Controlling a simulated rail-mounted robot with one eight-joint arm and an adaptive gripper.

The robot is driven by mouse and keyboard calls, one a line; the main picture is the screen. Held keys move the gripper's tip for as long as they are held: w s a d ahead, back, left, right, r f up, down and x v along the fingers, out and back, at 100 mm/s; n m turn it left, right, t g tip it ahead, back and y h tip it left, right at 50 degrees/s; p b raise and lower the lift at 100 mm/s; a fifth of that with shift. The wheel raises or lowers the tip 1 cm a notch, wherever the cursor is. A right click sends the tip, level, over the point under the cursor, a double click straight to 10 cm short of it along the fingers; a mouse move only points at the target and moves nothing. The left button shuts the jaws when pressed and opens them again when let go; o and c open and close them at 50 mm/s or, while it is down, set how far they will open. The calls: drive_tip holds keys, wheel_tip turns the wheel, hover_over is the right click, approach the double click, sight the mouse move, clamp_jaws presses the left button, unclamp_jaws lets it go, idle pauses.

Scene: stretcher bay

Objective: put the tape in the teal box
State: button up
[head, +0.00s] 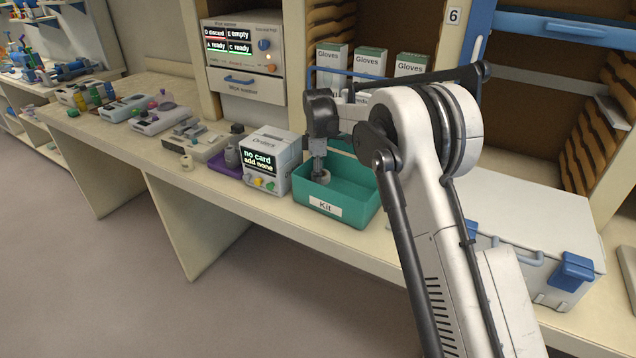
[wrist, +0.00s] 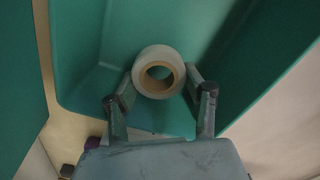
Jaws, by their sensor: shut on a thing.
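The teal box (head: 343,216), labelled "Kit", stands on the counter in the head view; its walls also fill much of the wrist view (wrist: 85,60). My gripper (head: 320,174) points down into the box opening. In the wrist view, my gripper (wrist: 160,98) has its two fingers on either side of the tape (wrist: 158,58), a pale roll with a tan core, and is shut on it. The tape shows small at the fingertips in the head view (head: 325,176). I cannot tell whether it touches the box floor.
A white device (head: 268,165) reading "no card add none" stands just left of the box. A white case with blue latches (head: 535,240) sits to the right. Gloves boxes (head: 368,62) stand on the shelf behind. Small trays (head: 160,118) line the counter farther left.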

drive_tip(key=shift+f, duration=1.7)
drive_tip(key=shift+f, duration=0.1)
drive_tip(key=o, duration=0.7)
